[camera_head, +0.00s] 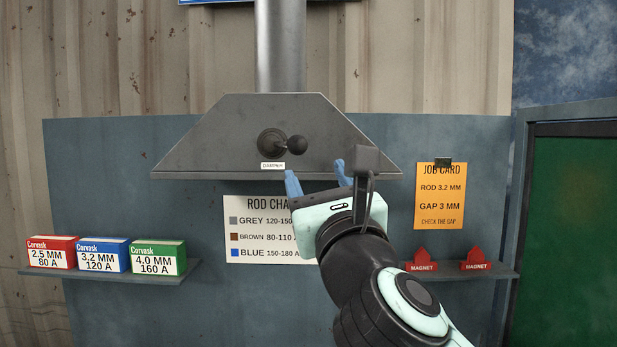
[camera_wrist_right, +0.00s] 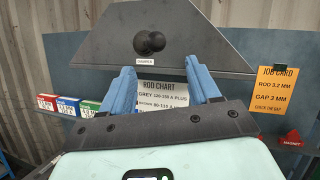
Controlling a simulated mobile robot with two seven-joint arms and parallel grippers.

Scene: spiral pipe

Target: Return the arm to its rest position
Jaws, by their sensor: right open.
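My right arm reaches up from the lower right in the head view. My right gripper (camera_head: 317,178) has blue fingers spread apart with nothing between them. It is just below and right of the damper knob (camera_head: 296,145) on the grey hood (camera_head: 210,150), and apart from the knob. In the right wrist view the open fingers (camera_wrist_right: 165,92) point toward the hood, and the dark damper knob (camera_wrist_right: 149,43) shows above and between them. My left gripper is not in view.
A rod chart (camera_head: 250,245) hangs behind the gripper, partly hidden by it. Three rod boxes (camera_head: 103,255) stand on a left shelf. Two red magnets (camera_head: 475,259) sit on a right shelf below an orange job card (camera_head: 439,200). A green panel (camera_head: 570,240) stands at far right.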

